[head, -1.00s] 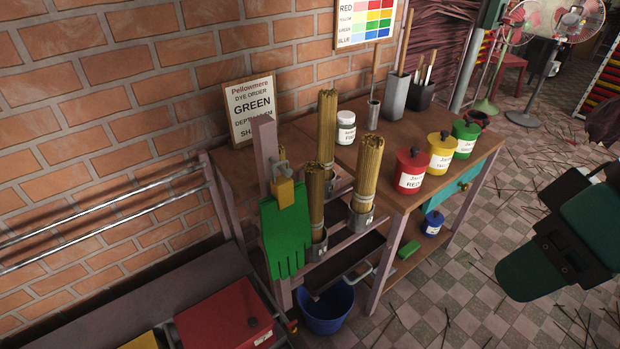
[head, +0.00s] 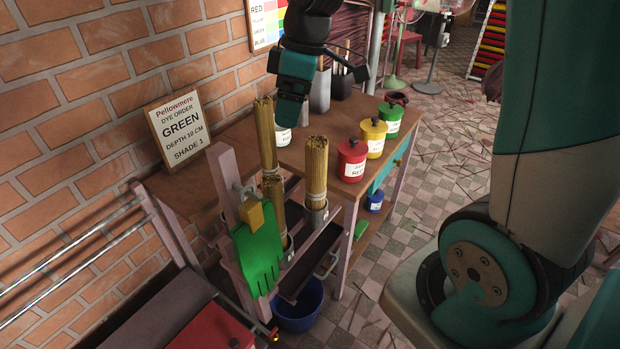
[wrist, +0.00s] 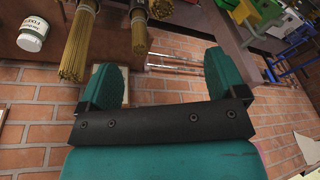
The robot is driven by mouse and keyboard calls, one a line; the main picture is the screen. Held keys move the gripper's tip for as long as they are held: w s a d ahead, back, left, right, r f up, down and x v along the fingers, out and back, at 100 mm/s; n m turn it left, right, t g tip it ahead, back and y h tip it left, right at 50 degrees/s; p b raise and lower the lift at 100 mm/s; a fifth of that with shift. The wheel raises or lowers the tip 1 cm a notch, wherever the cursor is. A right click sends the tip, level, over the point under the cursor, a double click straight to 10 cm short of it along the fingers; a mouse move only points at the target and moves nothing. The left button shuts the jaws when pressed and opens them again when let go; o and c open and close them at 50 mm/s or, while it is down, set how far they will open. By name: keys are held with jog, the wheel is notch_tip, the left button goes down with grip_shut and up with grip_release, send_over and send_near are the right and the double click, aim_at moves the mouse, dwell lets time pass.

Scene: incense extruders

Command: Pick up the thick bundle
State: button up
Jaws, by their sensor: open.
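Three bundles of tan sticks stand upright in metal cups on a rack. The widest-looking one, which I take as the thick bundle (head: 316,170), is at the right. A slimmer bundle (head: 266,140) stands at the back left and another (head: 273,200) at the front left. My gripper (head: 290,120) is open and empty, hanging above the rack and table near the back bundle, partly covering a white jar (head: 282,137). In the wrist view, bundle ends (wrist: 80,55) show beyond the left finger. Which bundle each is there is unclear.
A green glove (head: 257,255) hangs on the post at the rack's near side. Red (head: 352,160), yellow (head: 373,138) and green (head: 390,122) jars line the table's right side. A sign (head: 178,128) leans on the brick wall. A blue bucket (head: 300,310) is below.

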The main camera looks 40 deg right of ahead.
jog(key=n+p, duration=0.1)
jog(key=n, duration=0.1)
send_near(317, 141)
jog(key=shift+h, duration=0.4)
jog(key=f+p, duration=0.1)
jog(key=f, duration=0.1)
jog(key=a+f+p, duration=0.1)
jog(key=f, duration=0.1)
jog(key=w+f+p, duration=0.1)
jog(key=f, duration=0.1)
jog(key=shift+a+f, duration=0.25)
jog(key=shift+f, duration=0.15)
jog(key=shift+a+f+p, duration=0.2)
jog(key=shift+f+p, duration=0.35)
jog(key=shift+f, duration=0.95)
jog(key=shift+a+f+p, duration=0.25)
jog(key=shift+f+p, duration=0.3)
jog(key=shift+f, duration=0.9)
jog(key=c, duration=1.6)
jog(key=shift+o, duration=0.2)
jog(key=shift+r, duration=0.1)
